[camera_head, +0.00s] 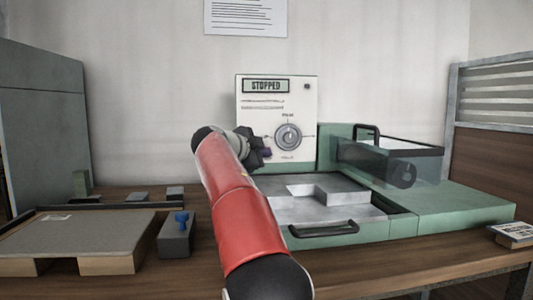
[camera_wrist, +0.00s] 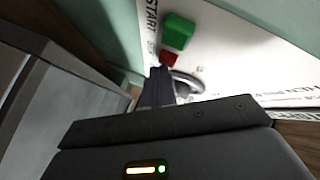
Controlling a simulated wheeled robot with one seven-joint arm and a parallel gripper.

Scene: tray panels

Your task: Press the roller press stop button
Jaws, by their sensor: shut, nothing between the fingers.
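The white control panel (camera_head: 262,110) of the press stands upright at the back, and its display (camera_head: 266,86) reads STOPPED. My gripper (camera_head: 266,153) is at the panel's lower left, left of the round dial (camera_head: 288,137), and hides the buttons in the head view. In the wrist view, a green button (camera_wrist: 178,31) sits beside the word START, with a small red button (camera_wrist: 169,57) next to it. My shut, empty fingers (camera_wrist: 159,76) end right at the red button and partly cover it. I cannot tell whether they touch it.
The green press bed with a grey tray (camera_head: 330,211) and black handle lies in front of the panel. A clear-sided guard (camera_head: 415,164) stands to the right. A board (camera_head: 80,229) and a block with a blue knob (camera_head: 180,230) lie on the left.

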